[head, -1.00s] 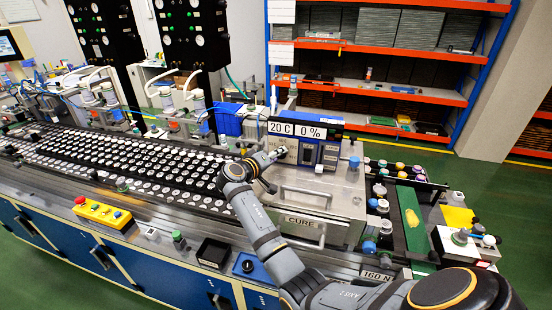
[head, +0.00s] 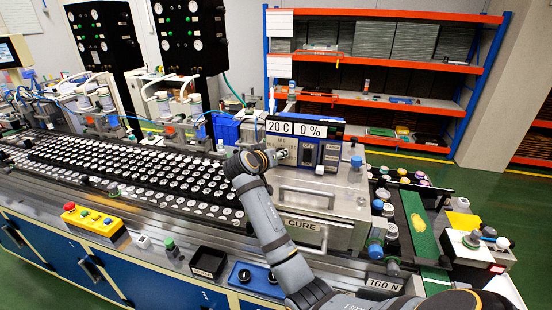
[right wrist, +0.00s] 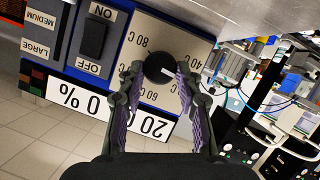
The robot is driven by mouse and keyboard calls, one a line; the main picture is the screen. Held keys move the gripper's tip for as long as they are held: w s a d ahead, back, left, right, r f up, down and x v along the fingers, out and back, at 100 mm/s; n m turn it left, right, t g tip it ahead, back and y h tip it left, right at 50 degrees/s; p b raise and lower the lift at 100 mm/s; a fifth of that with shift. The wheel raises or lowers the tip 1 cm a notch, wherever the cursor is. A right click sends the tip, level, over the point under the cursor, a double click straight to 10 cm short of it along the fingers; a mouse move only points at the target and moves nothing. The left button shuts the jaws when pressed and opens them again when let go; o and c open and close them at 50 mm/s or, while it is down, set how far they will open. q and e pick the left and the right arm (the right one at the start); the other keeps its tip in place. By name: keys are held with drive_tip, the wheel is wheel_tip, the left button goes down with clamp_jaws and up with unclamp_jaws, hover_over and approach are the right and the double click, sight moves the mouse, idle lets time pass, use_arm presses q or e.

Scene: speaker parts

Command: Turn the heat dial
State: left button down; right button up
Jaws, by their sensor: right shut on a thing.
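The heat dial (right wrist: 160,68) is a round black knob with a white pointer mark. It sits on a pale plate with temperature labels, seen upside down in the right wrist view. My right gripper (right wrist: 159,72) is shut on the dial, one finger on each side. The display (head: 296,129) on top of the box reads 20 C and 0 %. My left gripper is not in view.
A black switch (right wrist: 93,37) marked OFF sits beside the dial plate. The box stands on a metal unit labelled CURE (head: 303,224). A long bed of round parts (head: 130,165) lies to the left. A conveyor with a green strip (head: 420,225) is at the right.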

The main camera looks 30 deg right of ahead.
idle(0.3)
drive_tip(key=o, duration=1.2)
drive_tip(key=shift+d+f, duration=0.15)
drive_tip(key=shift+d, duration=0.05)
drive_tip(key=shift+c, duration=0.2)
drive_tip(key=shift+a, duration=0.1)
drive_tip(key=v, duration=0.7)
drive_tip(key=shift+s+a, duration=0.1)
drive_tip(key=shift+a, duration=0.15)
drive_tip(key=shift+d, duration=0.15)
